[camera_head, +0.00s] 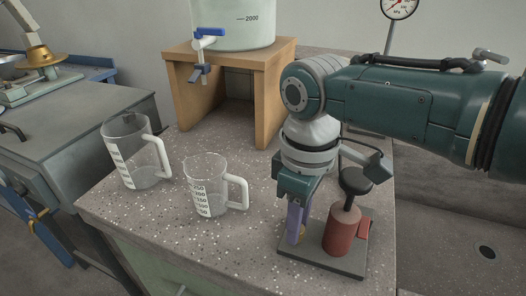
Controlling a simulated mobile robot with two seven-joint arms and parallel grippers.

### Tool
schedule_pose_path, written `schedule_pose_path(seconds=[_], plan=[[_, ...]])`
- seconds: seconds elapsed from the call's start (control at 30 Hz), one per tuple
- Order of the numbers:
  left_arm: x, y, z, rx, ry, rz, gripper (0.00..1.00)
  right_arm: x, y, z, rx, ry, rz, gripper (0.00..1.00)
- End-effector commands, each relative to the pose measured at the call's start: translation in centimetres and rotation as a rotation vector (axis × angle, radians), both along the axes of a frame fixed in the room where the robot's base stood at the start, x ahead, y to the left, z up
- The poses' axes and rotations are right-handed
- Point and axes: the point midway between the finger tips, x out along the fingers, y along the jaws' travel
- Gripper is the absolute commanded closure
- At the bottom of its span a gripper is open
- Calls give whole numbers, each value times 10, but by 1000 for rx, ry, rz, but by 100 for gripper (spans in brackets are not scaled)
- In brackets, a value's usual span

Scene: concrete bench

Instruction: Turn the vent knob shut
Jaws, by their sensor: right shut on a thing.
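A small fixture stands near the front right of the bench: a dark flat base plate (340,262), a red cylinder (341,232) and a black rounded top (356,181) above it. A small red block (364,229) sits at its right side. My right gripper (295,226) points down at the left part of the plate, beside the red cylinder. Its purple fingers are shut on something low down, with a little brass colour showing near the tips. I take this to be the vent knob, but the fingers hide most of it and its angle. My left gripper is out of view.
Two clear measuring jugs, one at the left (118,158) and one nearer the middle (205,171), stand left of the gripper. A wooden stand (262,105) bears a tank (236,32) with a blue tap. A dial gauge (399,8) is at the back. A sink lies right.

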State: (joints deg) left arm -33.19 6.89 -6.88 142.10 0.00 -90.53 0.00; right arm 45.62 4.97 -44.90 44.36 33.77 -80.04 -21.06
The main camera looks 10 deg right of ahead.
Motion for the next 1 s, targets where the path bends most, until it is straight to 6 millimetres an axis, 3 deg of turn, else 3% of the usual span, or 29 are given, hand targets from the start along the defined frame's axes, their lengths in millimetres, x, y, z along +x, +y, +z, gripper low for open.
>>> schedule_pose_path(seconds=[0.4,1.0], plan=[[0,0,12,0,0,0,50,0,1,2,2,1,-260,100],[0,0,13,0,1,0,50,1,1,1,3,-1,-330,100]])
